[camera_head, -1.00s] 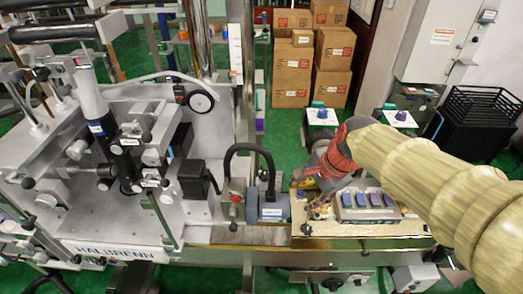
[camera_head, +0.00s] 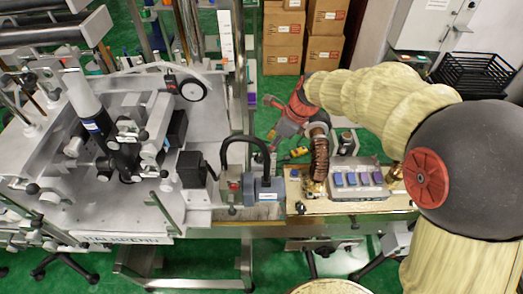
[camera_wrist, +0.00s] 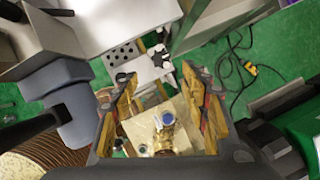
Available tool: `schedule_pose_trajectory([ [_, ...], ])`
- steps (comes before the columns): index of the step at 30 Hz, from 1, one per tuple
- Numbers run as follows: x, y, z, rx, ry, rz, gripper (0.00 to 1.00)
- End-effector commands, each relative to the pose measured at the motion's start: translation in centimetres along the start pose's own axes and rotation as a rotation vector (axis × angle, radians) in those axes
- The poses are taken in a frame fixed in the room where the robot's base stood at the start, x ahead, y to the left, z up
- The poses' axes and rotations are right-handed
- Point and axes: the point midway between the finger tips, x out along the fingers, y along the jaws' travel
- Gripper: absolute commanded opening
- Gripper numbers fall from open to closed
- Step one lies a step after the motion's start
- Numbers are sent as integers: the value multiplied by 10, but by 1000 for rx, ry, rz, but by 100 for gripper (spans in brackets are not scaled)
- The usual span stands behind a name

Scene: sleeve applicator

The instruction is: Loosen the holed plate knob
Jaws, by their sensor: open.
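A pale plate with several dark holes (camera_wrist: 122,53) shows in the upper middle of the wrist view. A small black lobed knob (camera_wrist: 160,58) sits at its right edge, beyond my fingertips. My gripper (camera_wrist: 163,98) is open, its two fingers wide apart on either side of the view's middle. Nothing is held between them. The knob is apart from both fingers. In the head view I cannot make out the holed plate or its knob, and my fingertips are not clear there.
A brass fitting with a blue cap (camera_wrist: 167,122) is between my fingers, lower in the wrist view. A blue-grey box (camera_wrist: 70,105) is at left. Cables (camera_wrist: 235,62) lie on the green floor at right. In the head view, a box with coloured switches (camera_head: 358,181) stands on the bench.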

Motion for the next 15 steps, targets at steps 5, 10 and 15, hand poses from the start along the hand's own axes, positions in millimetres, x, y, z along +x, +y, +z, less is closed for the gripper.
schedule_pose_trajectory([
  [5,13,-4,4,65,-3,11,46],
  [10,37,-2,3,65,-2,13,46],
  [15,62,-2,3,62,-1,11,46],
])
